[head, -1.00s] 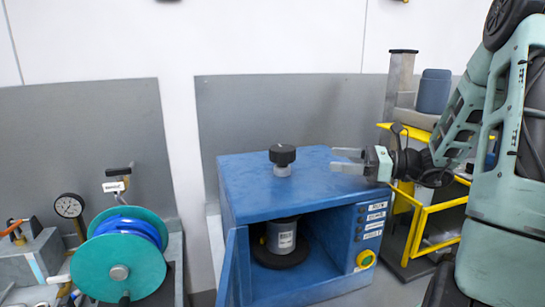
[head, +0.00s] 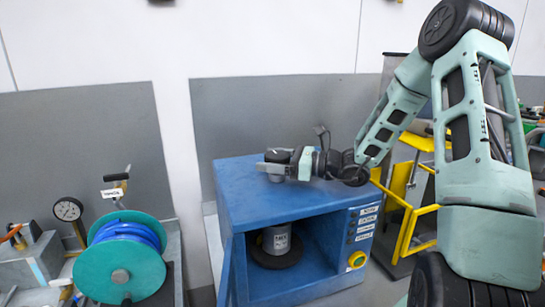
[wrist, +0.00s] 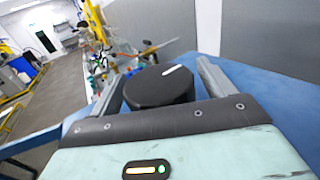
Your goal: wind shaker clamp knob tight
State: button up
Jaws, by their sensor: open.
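The black clamp knob (wrist: 158,87) stands on top of the blue shaker cabinet (head: 240,192). It has a white mark on its top. My gripper (head: 272,163) is at the knob, low over the cabinet top. In the wrist view the two fingers of my gripper (wrist: 155,80) lie on either side of the knob, with a visible gap on the right side. The gripper is open around the knob. In the head view the gripper partly hides the knob (head: 277,155). A grey can (head: 277,238) stands on a dark round plate inside the open cabinet.
The cabinet door (head: 226,272) stands open at the left front. Labelled controls and a yellow-ringed button (head: 357,260) are on the right front. A teal hose reel (head: 122,265) is to the left. A yellow-framed stand (head: 412,215) is to the right. A grey panel (head: 270,110) rises behind.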

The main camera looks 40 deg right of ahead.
jog(key=c, duration=1)
jog(key=shift+o, duration=0.2)
jog(key=shift+r+n+g+y+p, duration=0.1)
jog(key=shift+n+g+y+p, duration=0.2)
jog(key=shift+n+g+y, duration=0.15)
jog(key=n+g+y+p, duration=0.1)
jog(key=n+g+y, duration=0.1)
jog(key=g, duration=0.1)
jog(key=shift+a+n+y+p, duration=0.1)
jog(key=shift+n+y+p, duration=0.15)
jog(key=shift+p, duration=0.15)
jog(key=shift+s+a+n+g+y+p, duration=0.15)
jog(key=shift+n+g+y+p, duration=0.35)
jog(key=shift+n+g, duration=0.75)
jog(key=shift+s+d+n+g+y+p, duration=0.15)
jog(key=shift+n+g+y, duration=0.6)
jog(key=shift+g, duration=0.95)
jog(key=shift+a+g, duration=0.1)
jog(key=shift+g, duration=0.2)
jog(key=o, duration=1)
jog(key=shift+c, duration=0.2)
